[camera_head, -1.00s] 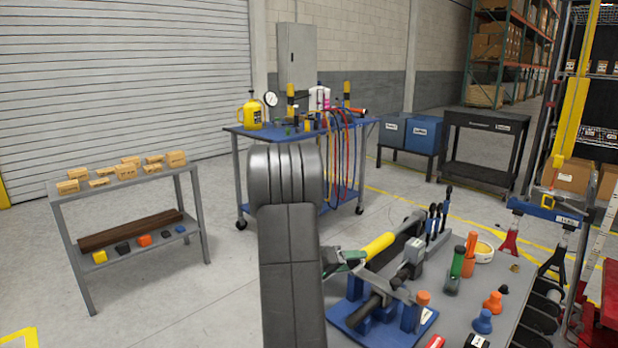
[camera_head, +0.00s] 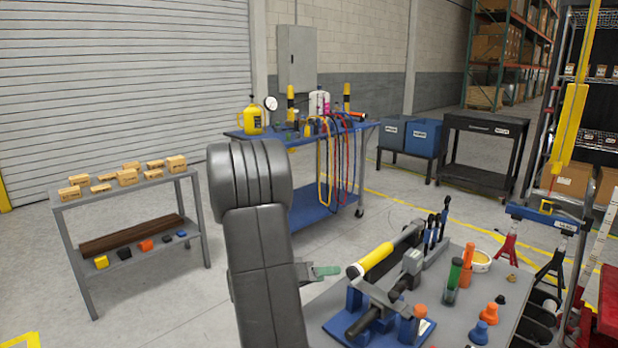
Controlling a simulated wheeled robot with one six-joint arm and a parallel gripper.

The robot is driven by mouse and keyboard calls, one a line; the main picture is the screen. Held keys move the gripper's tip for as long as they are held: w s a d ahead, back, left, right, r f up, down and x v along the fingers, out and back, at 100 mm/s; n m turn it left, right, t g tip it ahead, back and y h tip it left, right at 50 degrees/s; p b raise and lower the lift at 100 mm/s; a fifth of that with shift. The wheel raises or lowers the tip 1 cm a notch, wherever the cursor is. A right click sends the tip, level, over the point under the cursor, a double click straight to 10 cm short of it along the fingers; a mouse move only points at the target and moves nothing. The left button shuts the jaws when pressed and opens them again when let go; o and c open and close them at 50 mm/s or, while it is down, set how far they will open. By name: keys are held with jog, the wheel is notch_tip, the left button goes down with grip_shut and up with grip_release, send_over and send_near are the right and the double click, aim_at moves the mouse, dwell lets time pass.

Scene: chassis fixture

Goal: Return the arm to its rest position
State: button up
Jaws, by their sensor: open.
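My dark grey arm (camera_head: 262,265) stands upright in the middle of the view. My gripper (camera_head: 326,271) shows only in part, to the right of the arm's lower link, with a green finger pad at its end. It is open, and I see nothing held in it. The rest of it is hidden behind the arm. It shows left of the chassis fixture (camera_head: 362,325), a blue base with a metal bar and a yellow-sleeved tube (camera_head: 375,257). The gripper appears apart from the tube.
The grey workbench (camera_head: 465,318) at the lower right carries orange, green and blue pieces. A blue cart (camera_head: 305,215) with hoses stands behind my arm. A grey shelf table (camera_head: 110,190) with small boxes is at the left. Open floor lies between that table and my arm.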

jog(key=shift+v, duration=2.35)
jog(key=shift+s+f, duration=0.1)
